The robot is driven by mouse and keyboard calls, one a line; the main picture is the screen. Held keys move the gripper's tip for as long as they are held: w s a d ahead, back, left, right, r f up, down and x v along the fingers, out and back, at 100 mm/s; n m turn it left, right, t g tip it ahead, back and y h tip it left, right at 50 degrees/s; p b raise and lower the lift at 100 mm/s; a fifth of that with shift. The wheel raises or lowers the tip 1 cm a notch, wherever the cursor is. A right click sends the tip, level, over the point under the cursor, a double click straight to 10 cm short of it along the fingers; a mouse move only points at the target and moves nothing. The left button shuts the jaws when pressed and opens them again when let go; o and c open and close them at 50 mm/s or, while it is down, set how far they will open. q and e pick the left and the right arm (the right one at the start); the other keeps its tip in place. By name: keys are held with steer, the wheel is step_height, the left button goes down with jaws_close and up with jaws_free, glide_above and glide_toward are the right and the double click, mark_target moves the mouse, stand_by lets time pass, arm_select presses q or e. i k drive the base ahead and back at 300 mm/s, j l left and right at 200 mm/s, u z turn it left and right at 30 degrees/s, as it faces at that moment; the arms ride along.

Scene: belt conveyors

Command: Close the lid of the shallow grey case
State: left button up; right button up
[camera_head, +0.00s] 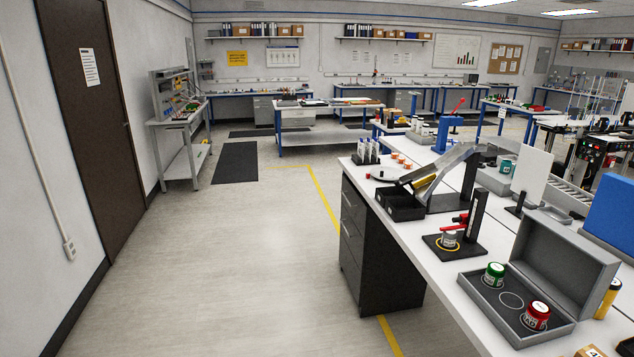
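The shallow grey case (541,338) sits on the white worktop at the lower right. Its lid (562,258) stands open, raised at the back right edge of the case. A green can (494,275) and a red can (536,316) stand inside the case on its dark floor. A pale ring outline (511,300) shows bare between them. Neither of my grippers is in view.
The white worktop (450,306) is clear left of the case. A black stand with a red lever (470,228) holds a can behind it. A yellow cylinder (608,298) stands right of the lid. A blue panel (612,215) is farther right. Open floor (240,270) lies left.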

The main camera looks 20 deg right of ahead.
mark_target(573, 271)
steer(key=i+l+z, duration=0.1)
steer(key=i+z, duration=0.25)
steer(key=i, duration=0.4)
steer(key=i+j+z, duration=0.15)
steer(key=i+z, duration=0.25)
steer(key=i, duration=0.3)
steer(key=i+z, duration=0.25)
steer(key=z, duration=0.15)
steer(key=i+j+z, duration=0.1)
steer(key=i+z, duration=0.15)
steer(key=z, duration=0.2)
steer(key=i+j+z, duration=0.15)
steer(key=z, duration=0.25)
steer(key=i+z, duration=0.1)
steer(key=z, duration=1.7)
